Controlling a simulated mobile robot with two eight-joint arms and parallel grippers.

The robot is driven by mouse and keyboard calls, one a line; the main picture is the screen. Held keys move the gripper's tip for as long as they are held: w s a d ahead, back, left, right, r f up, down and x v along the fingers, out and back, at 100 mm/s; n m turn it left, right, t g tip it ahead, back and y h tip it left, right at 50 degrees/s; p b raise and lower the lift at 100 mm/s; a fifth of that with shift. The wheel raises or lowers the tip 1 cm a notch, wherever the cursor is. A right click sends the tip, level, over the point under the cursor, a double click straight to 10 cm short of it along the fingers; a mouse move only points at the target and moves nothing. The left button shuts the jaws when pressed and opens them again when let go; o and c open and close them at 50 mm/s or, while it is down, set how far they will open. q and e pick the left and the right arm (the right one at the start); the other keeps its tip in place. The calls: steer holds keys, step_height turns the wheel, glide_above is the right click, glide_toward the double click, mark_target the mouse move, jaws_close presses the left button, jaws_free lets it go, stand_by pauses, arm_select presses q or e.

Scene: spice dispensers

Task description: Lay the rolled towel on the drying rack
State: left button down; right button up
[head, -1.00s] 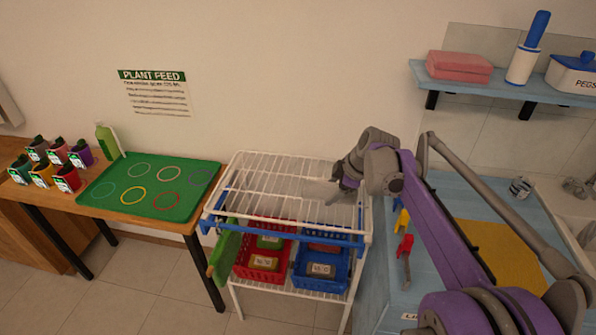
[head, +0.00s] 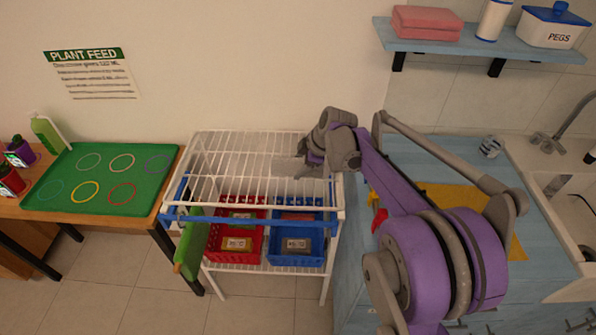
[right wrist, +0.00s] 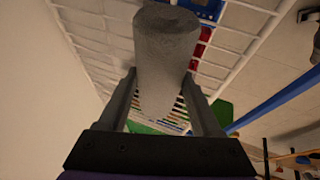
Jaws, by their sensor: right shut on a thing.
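The drying rack (head: 215,150) is a white wire stand with a slatted top, left of the blue counter. The rolled towel (right wrist: 165,50) is a grey roll, held between the two fingers of my right gripper (right wrist: 165,100). In the head view the grey towel (head: 288,166) shows faintly over the right part of the rack top, beside my right gripper (head: 304,166). My right gripper is shut on it. I cannot tell whether the towel touches the wires. My left gripper is not in view.
A red basket (head: 237,258) and a blue basket (head: 296,260) stand on the lower shelf. A green board (head: 105,180) lies on the table at left. A wall shelf (head: 470,46) holds pink towels (head: 427,22) and a peg box (head: 550,28). The rack top's left part is clear.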

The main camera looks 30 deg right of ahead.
steer(key=shift+f, duration=1.55)
steer(key=o, duration=1.5)
steer(key=v, duration=1.1)
steer(key=s+a+f+m+h, duration=0.1)
steer(key=s+a+f+m, duration=0.4)
steer(key=s+a, duration=0.3)
steer(key=s+a+f+m+h, duration=0.1)
steer(key=s+a+f+m, duration=0.4)
steer(key=s, duration=1)
steer(key=a+m, duration=0.2)
steer(key=a, duration=0.1)
steer(key=shift+a+p, duration=0.2)
steer(key=shift+p, duration=0.1)
steer(key=shift+f, duration=0.1)
